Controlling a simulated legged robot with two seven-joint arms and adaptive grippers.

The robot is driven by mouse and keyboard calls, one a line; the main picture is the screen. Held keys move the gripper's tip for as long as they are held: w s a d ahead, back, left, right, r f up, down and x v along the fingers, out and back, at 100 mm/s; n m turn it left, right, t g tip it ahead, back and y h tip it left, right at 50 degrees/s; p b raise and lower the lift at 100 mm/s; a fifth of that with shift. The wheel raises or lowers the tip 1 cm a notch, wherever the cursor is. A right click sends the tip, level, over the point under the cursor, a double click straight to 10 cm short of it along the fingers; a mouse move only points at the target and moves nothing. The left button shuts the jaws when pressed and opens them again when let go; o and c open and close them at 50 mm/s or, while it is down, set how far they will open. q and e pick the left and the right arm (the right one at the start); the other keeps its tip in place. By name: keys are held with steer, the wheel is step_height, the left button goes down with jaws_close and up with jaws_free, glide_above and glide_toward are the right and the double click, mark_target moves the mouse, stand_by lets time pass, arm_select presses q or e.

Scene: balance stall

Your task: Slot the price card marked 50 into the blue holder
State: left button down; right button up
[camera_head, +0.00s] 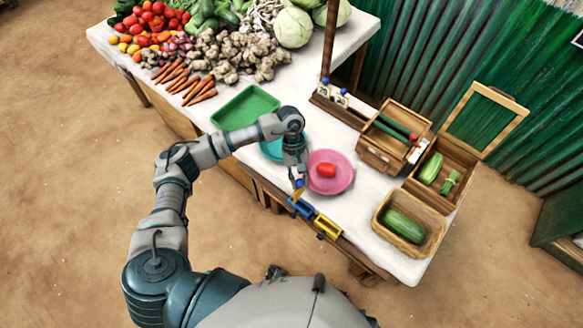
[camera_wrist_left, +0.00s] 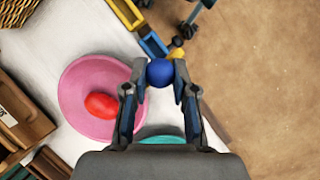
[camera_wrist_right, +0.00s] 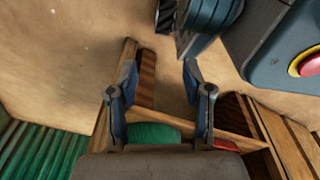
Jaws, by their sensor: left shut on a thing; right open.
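My left gripper (camera_head: 299,180) is shut on the blue ball-shaped knob (camera_wrist_left: 160,72) of what seems to be the price card. A small yellowish part (camera_wrist_left: 178,52) shows just beyond the knob; no number can be read on it. The blue holder (camera_head: 301,208) is at the table's front edge, just below the left gripper in the head view. It also shows in the left wrist view (camera_wrist_left: 153,46), close beyond the knob. I cannot tell whether the card touches it. My right gripper (camera_wrist_right: 160,80) is open and empty in the right wrist view; the head view does not show it.
A yellow holder (camera_head: 328,227) stands right of the blue one. A pink plate (camera_head: 343,184) with a red tomato (camera_head: 327,170) is close behind. White cards (camera_head: 341,98) stand in a wooden rack at the back. Wooden boxes and a basket (camera_head: 441,225) fill the right side.

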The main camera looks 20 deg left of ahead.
mark_target(299, 194)
arm_select(q)
steer(key=f+n+t, duration=0.2)
steer(key=n, duration=0.3)
steer(key=s+f+n+t+b, duration=0.1)
steer(key=f+n+t, duration=0.1)
steer(key=n, duration=0.4)
steer(key=d+f+n+t+h+b, duration=0.1)
steer(key=f+n+t, duration=0.2)
steer(key=n, duration=0.2)
steer(key=shift+s+f+n, duration=0.1)
steer(key=shift+s+n, duration=0.2)
steer(key=shift+n, duration=0.1)
steer(key=shift+a+f+b, duration=0.1)
steer(key=shift+f+b, duration=0.05)
steer(key=shift+b, duration=0.2)
arm_select(e)
steer(key=w+r, duration=0.4)
steer(key=shift+w+a+r, duration=0.2)
steer(key=shift+w+a, duration=0.15)
steer(key=shift+a, duration=0.1)
arm_select(q)
steer(key=shift+c, duration=1.4)
jaws_free()
